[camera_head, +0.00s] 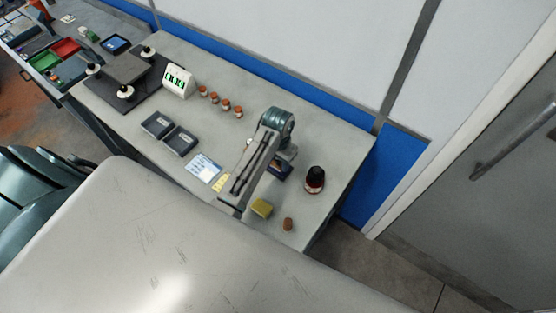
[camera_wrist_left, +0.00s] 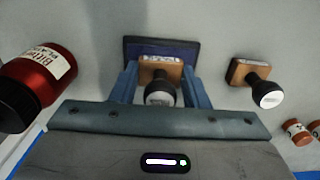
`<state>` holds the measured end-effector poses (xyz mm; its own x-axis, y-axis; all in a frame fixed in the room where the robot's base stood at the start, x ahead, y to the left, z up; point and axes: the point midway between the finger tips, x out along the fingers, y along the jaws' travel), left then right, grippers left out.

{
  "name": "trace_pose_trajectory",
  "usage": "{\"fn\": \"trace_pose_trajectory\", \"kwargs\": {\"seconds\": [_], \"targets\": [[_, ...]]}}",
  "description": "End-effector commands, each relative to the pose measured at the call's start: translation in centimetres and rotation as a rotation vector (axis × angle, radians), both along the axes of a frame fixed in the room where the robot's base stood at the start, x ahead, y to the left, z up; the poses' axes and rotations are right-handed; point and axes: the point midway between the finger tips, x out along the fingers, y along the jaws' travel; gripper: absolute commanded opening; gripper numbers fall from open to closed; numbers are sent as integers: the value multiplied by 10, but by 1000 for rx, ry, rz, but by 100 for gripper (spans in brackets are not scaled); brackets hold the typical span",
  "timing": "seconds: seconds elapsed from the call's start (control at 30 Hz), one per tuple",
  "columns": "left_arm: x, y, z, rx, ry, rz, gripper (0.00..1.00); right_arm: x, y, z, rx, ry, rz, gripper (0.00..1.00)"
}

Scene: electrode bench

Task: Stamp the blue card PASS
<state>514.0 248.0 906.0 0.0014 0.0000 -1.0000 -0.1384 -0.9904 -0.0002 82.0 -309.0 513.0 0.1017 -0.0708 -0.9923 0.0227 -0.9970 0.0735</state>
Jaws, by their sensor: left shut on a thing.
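My left gripper (camera_wrist_left: 160,82) is shut on a wooden stamp (camera_wrist_left: 161,70) with a dark, white-topped knob. The stamp is at a dark blue ink pad (camera_wrist_left: 131,53); I cannot tell whether it touches. The pad also shows beside the gripper in the head view (camera_head: 284,171). A second wooden stamp (camera_wrist_left: 259,80) stands apart on the right in the wrist view. Stamp wording is hidden. A pale bluish printed sheet (camera_head: 203,167) lies on the bench, with a yellow piece (camera_head: 220,184) beside it; I cannot clearly identify the blue card. My right gripper is out of view.
A red bottle (camera_head: 315,180) with a black cap stands right of the pad.

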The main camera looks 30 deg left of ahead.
Motion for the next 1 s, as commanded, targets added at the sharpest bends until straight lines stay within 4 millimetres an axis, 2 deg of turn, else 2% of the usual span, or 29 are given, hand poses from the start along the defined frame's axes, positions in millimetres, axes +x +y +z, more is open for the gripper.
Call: {"fn": "trace_pose_trajectory", "kwargs": {"seconds": [0.33, 1.0], "targets": [[-1, 0, 3, -1, 2, 0, 27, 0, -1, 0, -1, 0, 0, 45], [0, 0, 58, 0, -1, 0, 27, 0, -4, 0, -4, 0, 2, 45]]}}
